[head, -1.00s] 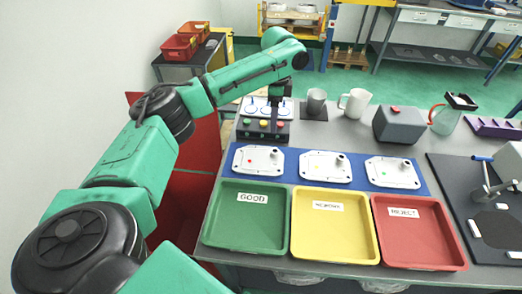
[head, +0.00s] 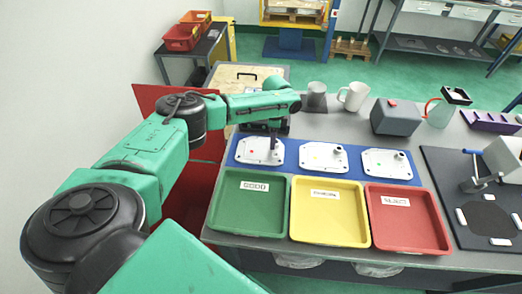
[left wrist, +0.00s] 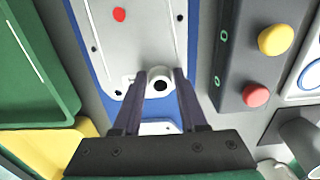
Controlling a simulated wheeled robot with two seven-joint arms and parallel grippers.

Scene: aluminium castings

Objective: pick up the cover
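Three pale grey covers lie in a row on a blue mat (head: 351,158): the left one with a red dot (head: 252,152), the middle one with an orange dot (head: 318,158), the right one with a green dot (head: 388,164). My left gripper (head: 273,146) points down over the right end of the red-dot cover. In the left wrist view its fingers (left wrist: 160,77) stand on either side of that cover's round boss, looking open, with little room beside the boss. The red-dot cover (left wrist: 131,40) lies flat. My right gripper is not in view.
Green (head: 248,228), yellow (head: 330,234) and red (head: 407,240) trays line the front edge. A button box (left wrist: 246,70) is beside the gripper. A grey cup (head: 316,97), a white mug (head: 353,96) and a grey box (head: 396,118) stand behind.

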